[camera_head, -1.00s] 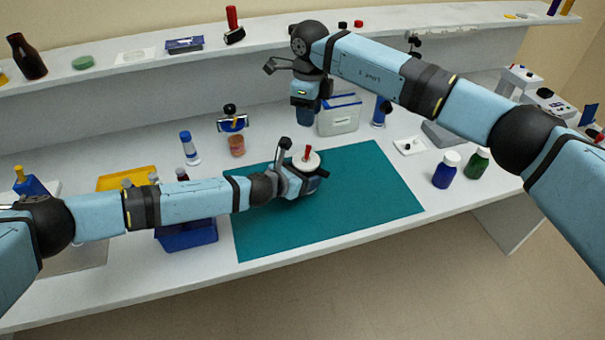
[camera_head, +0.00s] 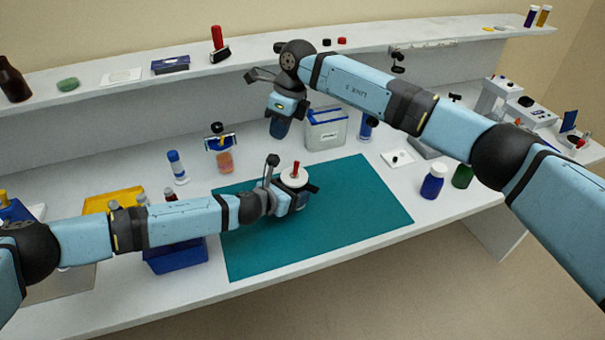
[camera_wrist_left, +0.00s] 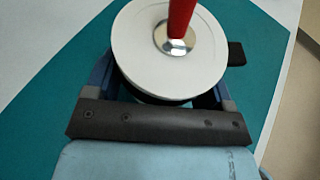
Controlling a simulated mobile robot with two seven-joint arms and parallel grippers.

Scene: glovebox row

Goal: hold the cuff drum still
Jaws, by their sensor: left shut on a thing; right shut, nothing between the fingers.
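The cuff drum (camera_head: 294,174) has a round white top with a red upright post in a shiny metal centre. It stands over the teal mat (camera_head: 350,210), toward its upper left part. In the left wrist view the drum's white top (camera_wrist_left: 140,55) fills the upper middle, with a darker body under it. My left gripper (camera_head: 293,190) is shut on the drum, a finger on either side of it; the fingertips are partly hidden by the white top. My right gripper (camera_head: 279,128) is shut and empty, pointing down above the bench behind the mat.
A blue bin (camera_head: 175,258) and a yellow tray (camera_head: 112,200) are beside my left arm. A white box with a blue lid (camera_head: 326,132) stands near my right gripper. A blue bottle (camera_head: 432,184) and a green bottle (camera_head: 463,176) stand right of the mat. The mat's right part is clear.

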